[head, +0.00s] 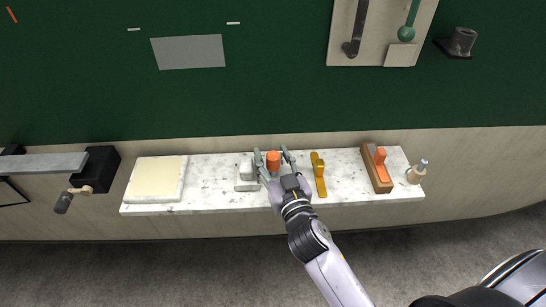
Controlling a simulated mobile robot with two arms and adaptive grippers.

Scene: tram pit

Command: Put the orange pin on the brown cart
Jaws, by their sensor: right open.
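An orange cylinder (273,157), which looks like the orange pin, stands upright on the pale speckled shelf in the head view. My right gripper (272,155) is open, with one finger on each side of it. I cannot tell whether the fingers touch it. The gripper hides its lower part. No clear brown cart shows. A brown wooden block (381,184) with an orange piece on top lies towards the right end of the shelf. I cannot tell if it is the cart. My left gripper is not in view.
The shelf (222,199) also holds a cream pad (157,179), a small white holder (246,182) left of the gripper, a yellow tool (320,180) close to its right, and a small bottle (417,173) at the right end. A green wall rises behind.

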